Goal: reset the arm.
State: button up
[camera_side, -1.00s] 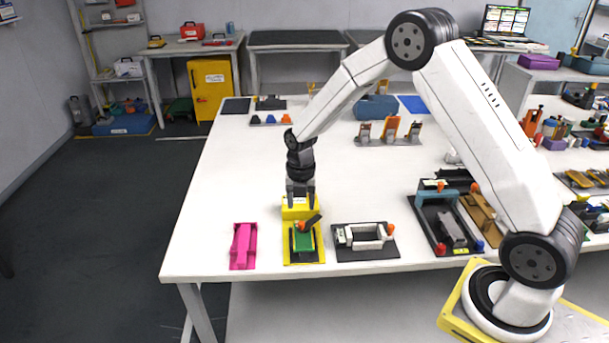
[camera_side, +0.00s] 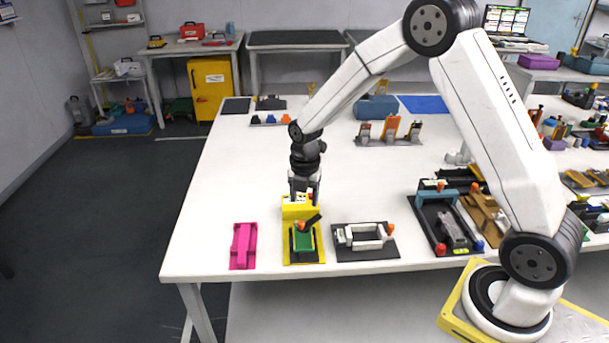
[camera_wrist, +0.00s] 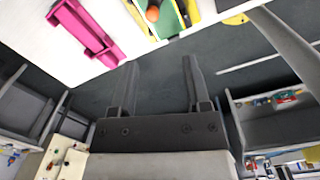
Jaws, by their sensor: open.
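My gripper (camera_side: 304,198) hangs over the table above the back part of the yellow fixture (camera_side: 288,213), which holds a green block (camera_side: 303,240) and a black lever. In the wrist view, my gripper (camera_wrist: 158,75) has its two dark fingers spread apart with nothing between them. The yellow fixture with its green part (camera_wrist: 158,20) and an orange knob shows at the top of that view. The side view does not show clearly how far the fingertips are above the fixture.
A magenta holder (camera_side: 243,246) lies left of the fixture. A black plate with a white frame (camera_side: 364,242) lies to its right. A dark tray (camera_side: 446,236) with a grey part is further right.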

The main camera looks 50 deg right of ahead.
jog(key=s+a+r+m+t, duration=0.1)
jog(key=s+a+r+m, duration=0.1)
jog(key=s+m, duration=0.6)
jog(key=s+a+r+m+t, duration=0.1)
jog(key=s+a+r+m, duration=0.1)
jog(key=s+m, duration=0.7)
jog(key=shift+s+r+m, duration=0.25)
jog(key=shift+r+m, duration=0.3)
jog(key=shift+m, duration=2.35)
